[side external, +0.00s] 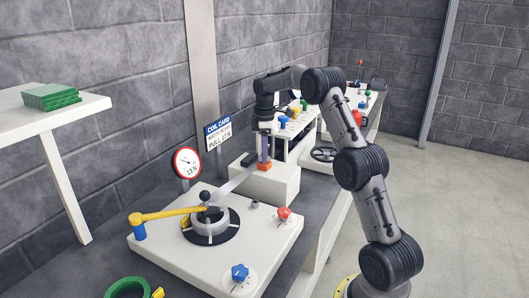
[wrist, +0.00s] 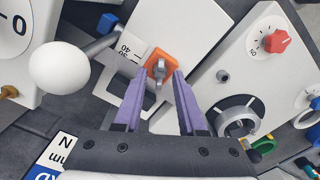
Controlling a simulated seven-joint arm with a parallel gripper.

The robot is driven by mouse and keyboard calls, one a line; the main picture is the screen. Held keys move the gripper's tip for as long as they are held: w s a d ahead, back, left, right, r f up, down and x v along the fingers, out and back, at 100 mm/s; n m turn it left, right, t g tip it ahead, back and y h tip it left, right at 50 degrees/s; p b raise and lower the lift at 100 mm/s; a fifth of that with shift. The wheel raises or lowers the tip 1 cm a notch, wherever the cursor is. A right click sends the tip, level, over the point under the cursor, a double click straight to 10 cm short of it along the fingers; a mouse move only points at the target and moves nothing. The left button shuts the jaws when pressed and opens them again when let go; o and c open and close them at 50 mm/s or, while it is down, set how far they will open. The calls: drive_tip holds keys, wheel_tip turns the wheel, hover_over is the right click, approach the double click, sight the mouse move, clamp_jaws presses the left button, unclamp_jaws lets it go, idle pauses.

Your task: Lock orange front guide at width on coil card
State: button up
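The orange front guide (wrist: 158,65) sits beside a white scale (wrist: 127,52) where 40 can be read, upside down. A grey knob or lever (wrist: 159,74) stands on the guide. My gripper (wrist: 160,76) is open, its purple fingers either side of this grey part; I cannot tell whether they touch it. In the side view my gripper (side external: 265,156) is just above the orange guide (side external: 264,166) on a white block. The coil card (side external: 218,132) reads PULL 12 N; its width line is too small to read. Its corner shows in the wrist view (wrist: 50,157).
A round dial gauge (side external: 187,162) stands left of the card. The white front station has a yellow arm (side external: 170,214), a dark ring, a red knob (side external: 284,213) and a blue knob (side external: 239,272). A white ball-ended lever (wrist: 60,68) is left of my fingers.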

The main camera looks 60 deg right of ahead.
clamp_jaws()
drive_tip(key=shift+m, duration=0.4)
drive_tip(key=m, duration=0.3)
drive_tip(key=shift+m, duration=0.3)
drive_tip(key=m, duration=1.1)
drive_tip(key=shift+m, duration=0.4)
drive_tip(key=m, duration=0.6)
drive_tip(key=shift+m, duration=0.3)
